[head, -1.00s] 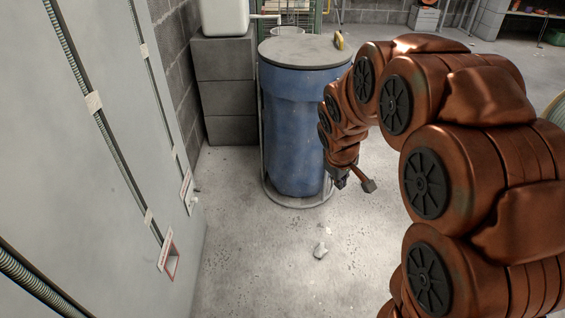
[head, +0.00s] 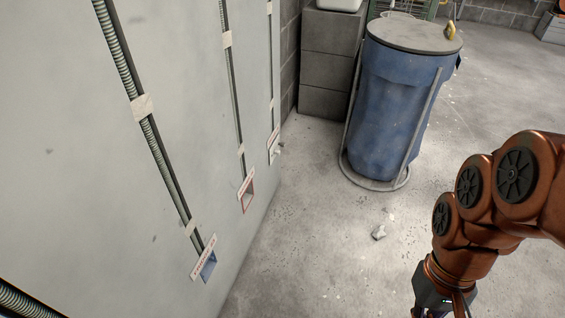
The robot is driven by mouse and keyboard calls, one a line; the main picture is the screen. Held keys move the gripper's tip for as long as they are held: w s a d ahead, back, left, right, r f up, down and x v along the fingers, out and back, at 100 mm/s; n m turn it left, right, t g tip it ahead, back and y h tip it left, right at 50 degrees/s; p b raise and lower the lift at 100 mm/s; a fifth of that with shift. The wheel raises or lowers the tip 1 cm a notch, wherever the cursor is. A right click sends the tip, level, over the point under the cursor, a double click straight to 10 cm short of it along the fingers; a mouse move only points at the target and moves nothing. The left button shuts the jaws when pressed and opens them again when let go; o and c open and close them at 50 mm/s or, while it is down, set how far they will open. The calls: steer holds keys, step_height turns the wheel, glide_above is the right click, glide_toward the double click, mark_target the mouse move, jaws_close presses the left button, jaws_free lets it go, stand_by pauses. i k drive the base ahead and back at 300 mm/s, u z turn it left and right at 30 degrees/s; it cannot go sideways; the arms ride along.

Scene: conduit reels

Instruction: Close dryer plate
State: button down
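Three labelled wall openings sit low on the pale wall at left. The nearest is a blue-lined opening (head: 208,267), the middle is a red-lined opening (head: 247,198), and the farthest (head: 274,148) has a small pale piece sticking out beside it. The labels are too small to read, so I cannot tell which is the dryer's. No separate cover plate can be made out. The dark base of my gripper (head: 436,292) is at the lower right, over the floor and well apart from the wall. Its fingers are cut off by the bottom edge.
Ribbed conduits (head: 160,145) run down the wall in channels to the openings. A blue lidded barrel (head: 392,110) in a metal frame stands at the back, beside stacked grey blocks (head: 330,65).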

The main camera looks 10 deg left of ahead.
mark_target(274, 151)
steer(key=u, duration=1.15)
steer(key=i, duration=1.1)
steer(key=z, duration=0.65)
